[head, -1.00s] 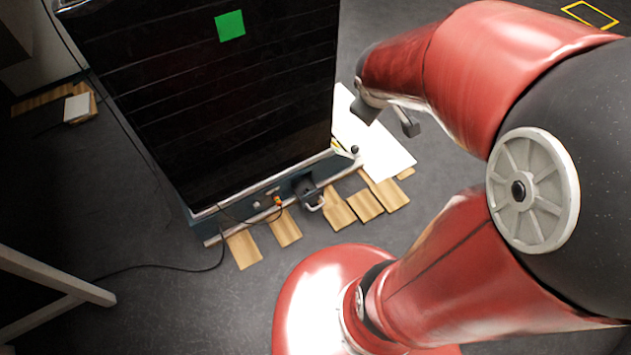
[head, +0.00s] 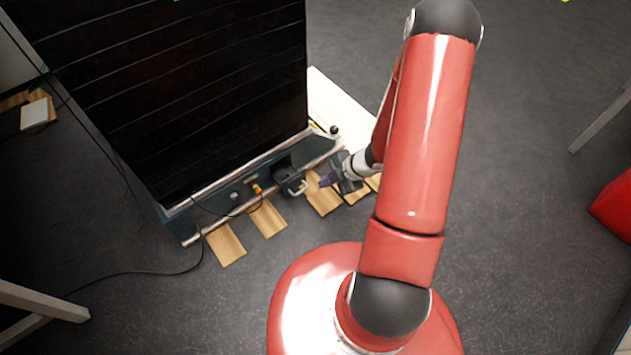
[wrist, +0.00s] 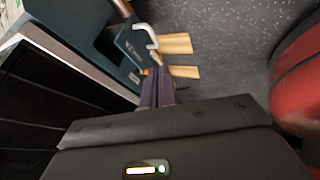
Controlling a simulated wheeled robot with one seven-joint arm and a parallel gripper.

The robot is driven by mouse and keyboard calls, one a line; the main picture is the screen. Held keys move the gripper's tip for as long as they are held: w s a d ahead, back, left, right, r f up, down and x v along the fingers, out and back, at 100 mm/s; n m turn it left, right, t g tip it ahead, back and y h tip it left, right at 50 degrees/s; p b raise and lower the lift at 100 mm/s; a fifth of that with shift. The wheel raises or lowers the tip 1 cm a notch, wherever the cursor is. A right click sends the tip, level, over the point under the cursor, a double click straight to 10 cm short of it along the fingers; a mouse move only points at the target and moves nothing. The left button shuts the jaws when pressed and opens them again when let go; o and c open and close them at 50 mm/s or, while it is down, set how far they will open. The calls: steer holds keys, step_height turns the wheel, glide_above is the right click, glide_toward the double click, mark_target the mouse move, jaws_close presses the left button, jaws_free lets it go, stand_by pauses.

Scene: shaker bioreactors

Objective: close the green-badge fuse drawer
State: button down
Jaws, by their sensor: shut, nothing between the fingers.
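The fuse drawer (head: 287,176) is a small dark box in the low front panel of the black-faced cabinet. It sticks out from the panel, with a pale bent handle (head: 299,188) on its front. In the wrist view, the drawer front (wrist: 132,46) and its handle (wrist: 148,36) show at the upper middle. My gripper (head: 324,181) is shut and empty, just right of the handle. In the wrist view, its fingers (wrist: 158,80) point towards the drawer; contact is unclear.
The black cabinet (head: 190,90) stands at the upper left. Several wooden boards (head: 268,220) lie along its base. An orange connector (head: 257,189) and a dark cable (head: 150,267) are left of the drawer. A white board (head: 340,112) lies at right. Open floor extends right.

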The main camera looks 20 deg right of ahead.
steer(key=b, duration=0.3)
glide_toward(292, 186)
step_height(292, 186, down, 4)
steer(key=s+a, duration=0.1)
steer(key=s, duration=0.2)
steer(key=shift+w+a, duration=0.25)
steer(key=shift+w, duration=0.5)
steer(key=shift+w+a, duration=0.25)
steer(key=shift+w, duration=0.45)
steer(key=shift+w+a, duration=0.25)
steer(key=shift+w, duration=0.5)
